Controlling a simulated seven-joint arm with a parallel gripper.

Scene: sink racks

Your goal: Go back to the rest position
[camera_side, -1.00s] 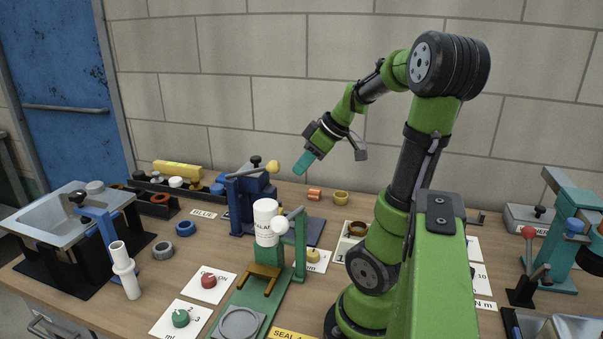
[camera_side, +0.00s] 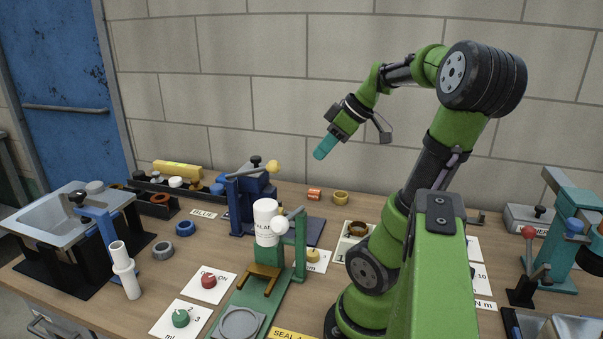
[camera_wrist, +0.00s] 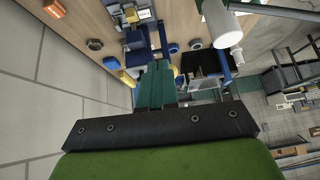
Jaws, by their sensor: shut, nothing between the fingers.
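My gripper (camera_side: 322,150) is up in the air in the side view, in front of the wall and well above the bench. Its teal fingers are together, with nothing between them, and point down to the left. In the wrist view the teal fingers (camera_wrist: 156,84) lie side by side, shut. No object touches my gripper.
The wooden bench (camera_side: 205,240) holds a blue fixture (camera_side: 250,205), a green stand (camera_side: 300,245) with a white bottle (camera_side: 266,213), a sink (camera_side: 60,212), a white pipe piece (camera_side: 124,268) and several rings. A teal press (camera_side: 570,200) stands at right. The air around my gripper is clear.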

